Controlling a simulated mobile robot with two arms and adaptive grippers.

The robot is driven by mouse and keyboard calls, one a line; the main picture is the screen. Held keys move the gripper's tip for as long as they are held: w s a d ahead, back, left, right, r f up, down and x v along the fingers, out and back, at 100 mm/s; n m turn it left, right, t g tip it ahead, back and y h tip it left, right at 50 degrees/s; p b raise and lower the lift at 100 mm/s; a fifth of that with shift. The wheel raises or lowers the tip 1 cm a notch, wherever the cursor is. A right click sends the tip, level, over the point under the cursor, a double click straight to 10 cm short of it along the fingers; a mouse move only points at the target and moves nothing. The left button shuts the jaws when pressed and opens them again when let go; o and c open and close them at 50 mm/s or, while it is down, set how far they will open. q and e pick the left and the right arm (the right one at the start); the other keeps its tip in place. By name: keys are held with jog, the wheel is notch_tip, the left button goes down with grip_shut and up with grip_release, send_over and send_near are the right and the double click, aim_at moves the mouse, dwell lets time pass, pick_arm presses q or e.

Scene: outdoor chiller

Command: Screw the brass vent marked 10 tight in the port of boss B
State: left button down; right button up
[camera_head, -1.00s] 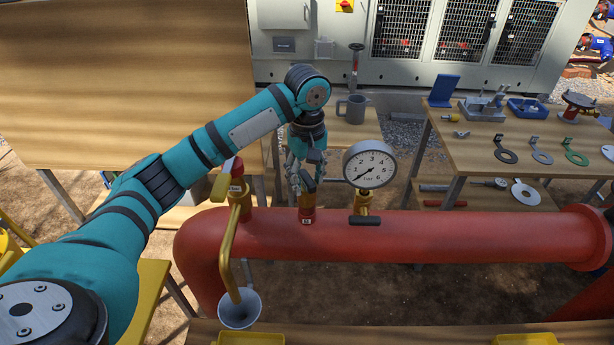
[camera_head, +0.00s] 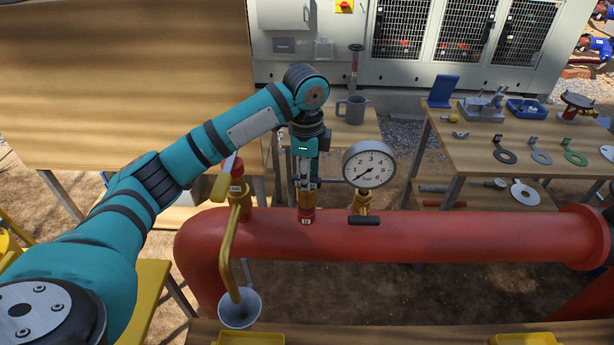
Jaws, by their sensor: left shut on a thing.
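The red pipe (camera_head: 430,236) runs across the middle of the view and carries several short bosses. The middle boss (camera_head: 306,215) has a small white label, too small to read for certain. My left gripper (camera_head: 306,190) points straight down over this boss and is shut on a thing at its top. The brass vent is hidden between the fingers, so its number and how deep it sits in the port cannot be seen. My right gripper is not in view.
Left of my gripper stands a boss with a yellow-handled valve (camera_head: 229,180) and a bent brass pipe over a funnel (camera_head: 240,310). Close on the right is a pressure gauge (camera_head: 368,165). A mug (camera_head: 354,109) stands behind. A table (camera_head: 470,150) with flanges and tools is at the right.

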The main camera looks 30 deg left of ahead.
pick_arm(q)
jog(key=m, duration=0.6)
jog(key=shift+s+a+f, duration=0.1)
jog(key=shift+s+f, duration=0.05)
jog(key=shift+f, duration=0.25)
jog(key=m, duration=0.3)
jog(key=c, duration=1.2)
grip_release()
jog(key=shift+f, duration=0.1)
jog(key=shift+o, duration=0.5)
jog(key=shift+o, duration=0.4)
